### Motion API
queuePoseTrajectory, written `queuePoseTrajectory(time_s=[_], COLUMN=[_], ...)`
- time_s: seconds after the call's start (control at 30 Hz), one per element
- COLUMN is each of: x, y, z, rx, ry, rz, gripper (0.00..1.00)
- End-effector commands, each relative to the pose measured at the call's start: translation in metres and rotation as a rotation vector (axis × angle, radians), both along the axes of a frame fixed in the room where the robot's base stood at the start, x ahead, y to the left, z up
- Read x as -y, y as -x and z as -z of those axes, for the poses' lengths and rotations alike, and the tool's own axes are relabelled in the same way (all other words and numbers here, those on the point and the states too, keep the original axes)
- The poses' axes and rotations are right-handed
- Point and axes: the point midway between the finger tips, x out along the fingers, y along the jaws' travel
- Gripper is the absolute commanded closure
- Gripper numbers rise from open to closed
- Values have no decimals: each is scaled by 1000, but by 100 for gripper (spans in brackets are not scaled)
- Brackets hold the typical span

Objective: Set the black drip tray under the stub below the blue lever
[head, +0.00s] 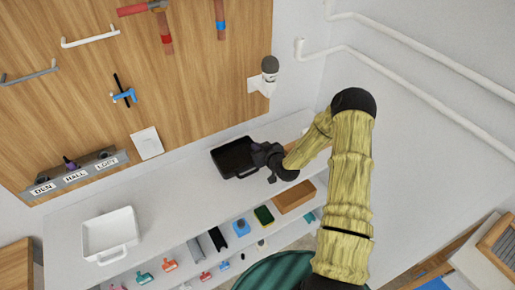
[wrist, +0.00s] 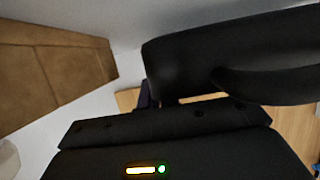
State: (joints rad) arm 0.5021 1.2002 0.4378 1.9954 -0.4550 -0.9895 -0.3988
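The black drip tray (head: 233,158) is a shallow rectangular pan on the pale counter against the wooden panel. My gripper (head: 268,159) is at the tray's right end, touching or almost touching it; its fingers blend with the tray. In the wrist view a large dark shape (wrist: 225,60) fills the upper right, and I cannot tell whether it is a finger or the tray. Two copper stubs hang on the panel: one with a blue band (head: 221,25), one with a red band (head: 166,40) beneath a red lever (head: 139,9). No lever shows above the blue-banded stub, at the picture's top edge.
A white handled tray (head: 109,232) stands at the counter's left. A blue-and-black tool (head: 124,96) hangs on the panel. A labelled rail (head: 76,177) and a wall-mounted bottle (head: 269,68) flank the counter. Several small items line the front shelf. Counter between the trays is clear.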

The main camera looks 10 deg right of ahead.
Motion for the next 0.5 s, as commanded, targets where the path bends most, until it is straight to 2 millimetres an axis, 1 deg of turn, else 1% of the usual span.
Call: queuePoseTrajectory(time_s=[0.03,0.1,0.37,0.5], x=[0,0,2,3], y=[6,6,7,8], z=[13,14,15,11], rx=[-24,-24,-28,-30], ry=[2,2,3,1], rz=[-1,-2,1,2], gripper=[87,75,75,75])
